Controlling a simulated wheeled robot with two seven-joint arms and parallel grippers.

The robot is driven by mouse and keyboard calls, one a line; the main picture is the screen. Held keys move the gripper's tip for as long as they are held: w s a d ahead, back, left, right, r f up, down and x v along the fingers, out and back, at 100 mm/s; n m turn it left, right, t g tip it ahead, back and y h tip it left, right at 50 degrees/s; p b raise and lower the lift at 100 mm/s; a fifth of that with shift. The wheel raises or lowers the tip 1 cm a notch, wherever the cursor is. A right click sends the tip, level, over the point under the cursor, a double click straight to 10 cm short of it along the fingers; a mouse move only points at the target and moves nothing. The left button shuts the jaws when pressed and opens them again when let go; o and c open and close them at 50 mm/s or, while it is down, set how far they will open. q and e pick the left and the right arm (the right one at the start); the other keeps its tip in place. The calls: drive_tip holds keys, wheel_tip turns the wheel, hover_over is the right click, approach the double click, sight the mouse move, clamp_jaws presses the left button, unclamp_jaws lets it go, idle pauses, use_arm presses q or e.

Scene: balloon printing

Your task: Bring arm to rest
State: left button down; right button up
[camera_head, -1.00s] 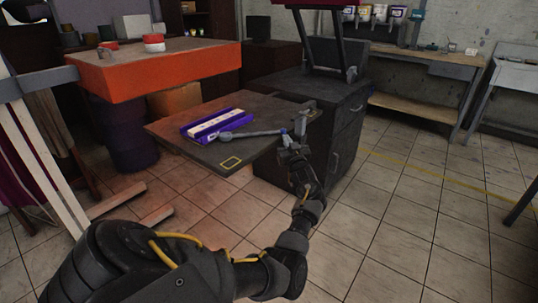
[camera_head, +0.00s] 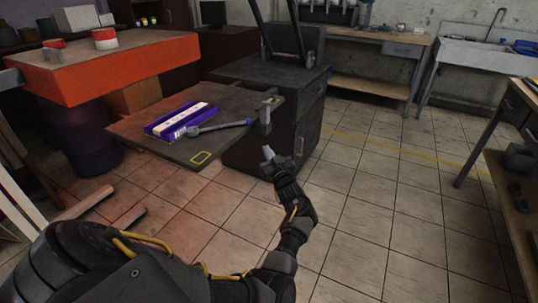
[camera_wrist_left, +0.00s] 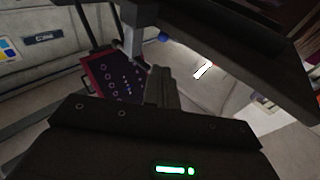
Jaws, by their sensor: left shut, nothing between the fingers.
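My left gripper (camera_head: 268,154) is shut and empty in the head view. It is just off the right front corner of the dark board (camera_head: 150,138), with a visible gap from the things on it. My left arm reaches up to it from the bottom left. In the left wrist view, a dark slab with a green light fills the lower part. My right gripper is in neither view.
A purple tray with a white strip (camera_head: 182,122) and a grey long-handled tool (camera_head: 218,127) lie on the board. A dark cabinet (camera_head: 262,150) stands behind it. An orange-topped table (camera_head: 130,68) is at left, a workbench (camera_head: 522,105) at right.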

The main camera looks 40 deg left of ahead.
use_arm(q)
drive_tip(key=shift+s+d+f, duration=0.15)
drive_tip(key=shift+s+d, duration=0.05)
drive_tip(key=shift+d, duration=0.5)
